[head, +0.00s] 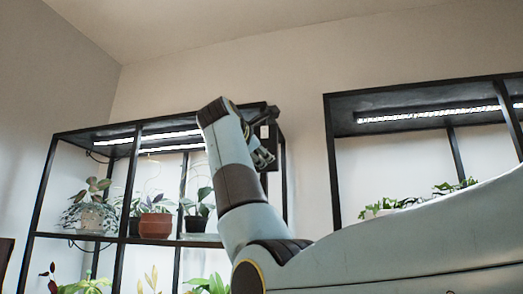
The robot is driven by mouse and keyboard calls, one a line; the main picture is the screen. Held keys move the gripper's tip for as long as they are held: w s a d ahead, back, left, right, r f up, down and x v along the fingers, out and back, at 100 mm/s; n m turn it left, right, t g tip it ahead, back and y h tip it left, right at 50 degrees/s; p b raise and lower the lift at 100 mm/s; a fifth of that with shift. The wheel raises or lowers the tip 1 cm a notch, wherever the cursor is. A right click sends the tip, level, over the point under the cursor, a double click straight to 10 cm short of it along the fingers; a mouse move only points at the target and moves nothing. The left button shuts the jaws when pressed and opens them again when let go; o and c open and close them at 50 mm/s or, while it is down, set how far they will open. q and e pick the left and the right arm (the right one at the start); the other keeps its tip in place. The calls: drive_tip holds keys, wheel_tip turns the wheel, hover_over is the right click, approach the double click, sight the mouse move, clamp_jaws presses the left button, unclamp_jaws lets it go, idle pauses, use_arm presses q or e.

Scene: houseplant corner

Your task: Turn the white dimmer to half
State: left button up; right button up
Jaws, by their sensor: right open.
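My right arm reaches up in front of the left shelf. My right gripper (264,157) is at the shelf's upper right corner, with its fingers pointing down and open. A small white piece (264,131), which looks like the white dimmer, shows against a dark part just above the fingers. It is small and partly crowded by my wrist, so its setting cannot be read. I cannot tell whether the fingers touch it. My left gripper is out of view.
The left black shelf (127,187) holds lit strip lamps (165,137) and potted plants, including one in a terracotta pot (155,226). Another black shelf (333,165) with a lit lamp (430,113) and plants (455,186) stands right. Bare wall lies between them.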

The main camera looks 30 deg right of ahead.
drive_tip(key=shift+x, duration=1.2)
drive_tip(key=shift+a, duration=0.1)
clamp_jaws()
